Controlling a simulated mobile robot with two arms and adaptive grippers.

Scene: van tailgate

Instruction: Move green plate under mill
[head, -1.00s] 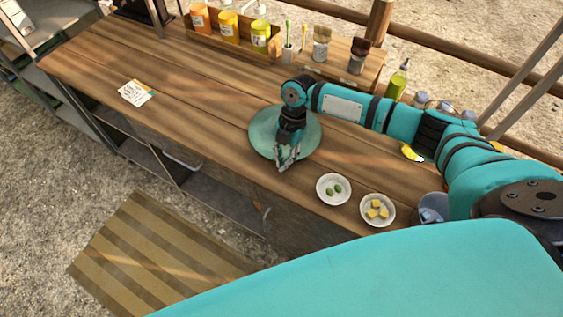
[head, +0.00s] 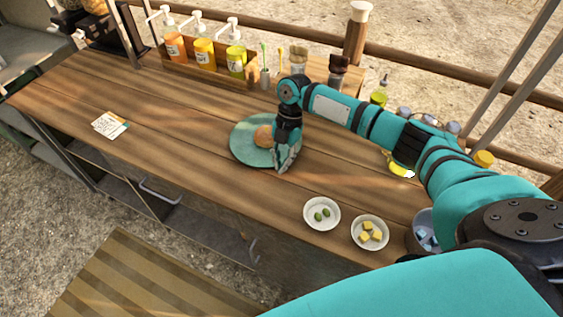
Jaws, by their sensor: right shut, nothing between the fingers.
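The green plate (head: 246,151) lies flat near the middle of the wooden counter. A round orange-brown item (head: 264,137) shows on it, partly behind my gripper. My right gripper (head: 284,165) points down at the plate's right edge, its fingers closed with nothing between them. Whether the fingertips touch the plate is too small to tell. I cannot pick out the mill with certainty. My left gripper is out of view.
A bowl of green items (head: 322,214) and a bowl of yellow cubes (head: 370,232) stand at the front edge, right of the plate. A wooden rack (head: 211,68) with bottles is behind. A paper card (head: 110,125) lies left. The counter between card and plate is clear.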

